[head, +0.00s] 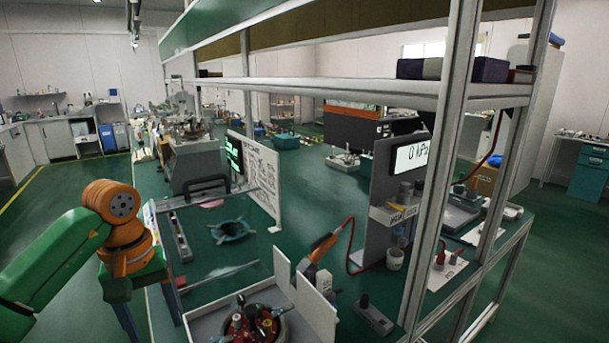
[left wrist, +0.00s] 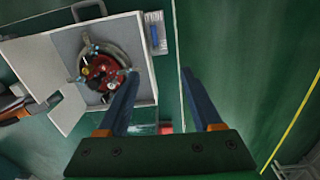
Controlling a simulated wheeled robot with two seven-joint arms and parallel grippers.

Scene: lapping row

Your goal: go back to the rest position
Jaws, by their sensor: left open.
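My left gripper (head: 152,322) hangs from the orange and green arm at the lower left of the head view. Its fingers point down beside the near left edge of the green bench (head: 190,275). In the left wrist view the two blue-grey fingers (left wrist: 160,74) stand well apart, with nothing between them. Below them are the green bench top and its edge. My right gripper is in neither view.
An open white box (head: 205,318) holding a round red-and-metal device (head: 262,325) stands close right of the gripper. Grey uprights (head: 440,170) and a shelf (head: 370,88) rise over the bench. The floor (head: 75,205) left of the bench is clear.

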